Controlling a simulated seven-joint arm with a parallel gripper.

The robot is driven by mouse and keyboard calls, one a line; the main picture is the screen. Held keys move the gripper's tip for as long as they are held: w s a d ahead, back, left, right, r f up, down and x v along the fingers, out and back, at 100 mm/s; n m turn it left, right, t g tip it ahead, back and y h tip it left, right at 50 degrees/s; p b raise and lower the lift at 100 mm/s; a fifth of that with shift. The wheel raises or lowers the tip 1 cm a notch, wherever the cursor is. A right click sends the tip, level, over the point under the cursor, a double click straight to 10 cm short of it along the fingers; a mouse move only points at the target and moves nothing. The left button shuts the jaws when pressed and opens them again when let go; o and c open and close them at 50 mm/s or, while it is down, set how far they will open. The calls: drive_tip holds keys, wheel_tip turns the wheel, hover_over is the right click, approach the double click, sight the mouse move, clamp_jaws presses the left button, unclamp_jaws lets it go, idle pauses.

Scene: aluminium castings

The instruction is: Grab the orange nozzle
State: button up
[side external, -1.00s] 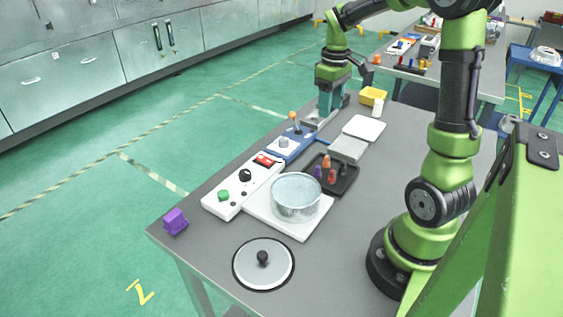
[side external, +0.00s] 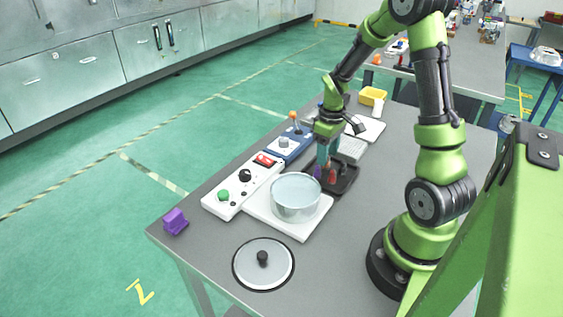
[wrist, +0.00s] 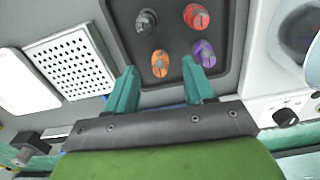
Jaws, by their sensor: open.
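The orange nozzle (wrist: 160,63) stands in a dark tray (wrist: 118,12) and shows between the fingertips in the wrist view. My gripper (wrist: 161,74) is open, its two teal fingers spread on either side of the nozzle's position; I cannot tell how far above it they are. In the side view my gripper (side external: 327,162) is over the tray (side external: 346,182) and hides the orange nozzle. A purple nozzle (wrist: 204,53) is close to the right finger. A red nozzle (wrist: 196,17) and a dark grey nozzle (wrist: 146,20) stand in the tray's other row.
A glass pot (side external: 296,200) on a white plate stands beside the tray. A white control panel (side external: 243,188), a blue unit (side external: 288,144) and a perforated block (wrist: 70,64) are near. A pot lid (side external: 263,264) and purple block (side external: 175,221) lie toward the front.

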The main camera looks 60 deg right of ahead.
wheel_tip(320, 180, down, 2)
drive_tip(key=shift+f, duration=0.15)
clamp_jaws()
idle(0.4)
